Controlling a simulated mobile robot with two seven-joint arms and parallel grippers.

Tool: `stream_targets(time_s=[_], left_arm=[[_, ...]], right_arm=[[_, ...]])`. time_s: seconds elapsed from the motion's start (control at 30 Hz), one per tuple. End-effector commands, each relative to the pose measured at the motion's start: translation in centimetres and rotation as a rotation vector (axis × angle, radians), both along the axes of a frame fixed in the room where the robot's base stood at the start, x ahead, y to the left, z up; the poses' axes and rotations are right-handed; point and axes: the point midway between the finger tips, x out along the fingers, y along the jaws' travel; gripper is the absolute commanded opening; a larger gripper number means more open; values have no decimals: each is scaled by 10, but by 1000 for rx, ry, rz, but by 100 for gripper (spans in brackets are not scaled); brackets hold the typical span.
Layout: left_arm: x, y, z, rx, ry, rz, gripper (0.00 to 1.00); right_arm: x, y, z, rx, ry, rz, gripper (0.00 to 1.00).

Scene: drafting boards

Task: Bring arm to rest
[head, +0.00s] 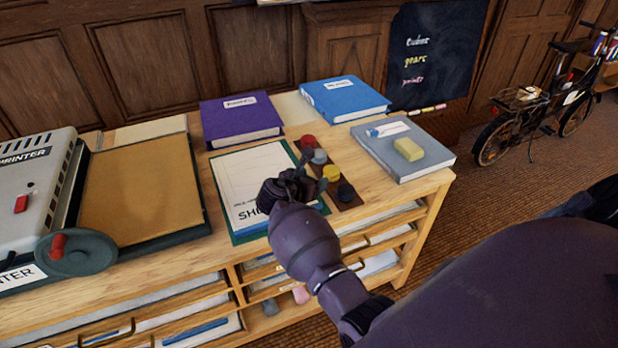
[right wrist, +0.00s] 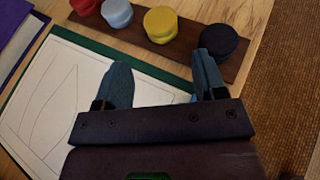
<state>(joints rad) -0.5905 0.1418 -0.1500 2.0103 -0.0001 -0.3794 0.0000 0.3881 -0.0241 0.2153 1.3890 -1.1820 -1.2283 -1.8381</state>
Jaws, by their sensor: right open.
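My right gripper (head: 290,187) is over the right part of the green-edged drawing sheet (head: 250,172), close to the stamp rack. In the right wrist view its two blue-grey fingers (right wrist: 162,82) are spread apart with nothing between them. Beyond the fingertips a dark wooden rack (right wrist: 188,38) holds a red, a grey-blue, a yellow and a black round-topped piece. The yellow piece (right wrist: 160,22) and the black piece (right wrist: 218,40) are nearest the fingers. The right arm (head: 305,245) reaches in from the lower right. My left gripper is not in view.
A purple book (head: 240,118), a blue book (head: 344,98) and a grey book (head: 390,155) with a yellow block (head: 408,149) lie on the wooden cabinet. A grey printer (head: 35,185) and a tan board (head: 140,190) fill the left. A bicycle (head: 535,100) stands behind right.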

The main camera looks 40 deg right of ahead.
Motion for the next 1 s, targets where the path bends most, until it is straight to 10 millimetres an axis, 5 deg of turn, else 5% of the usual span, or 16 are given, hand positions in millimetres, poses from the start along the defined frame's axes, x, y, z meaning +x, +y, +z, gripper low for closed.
stream_targets(time_s=[0.47,0.8,1.0], left_arm=[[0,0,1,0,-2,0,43],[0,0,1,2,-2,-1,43],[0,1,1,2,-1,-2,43]], right_arm=[[4,1,1,43,-132,-31,64],[49,39,26,526,-829,-53,64],[50,68,35,944,-1190,-96,64]])
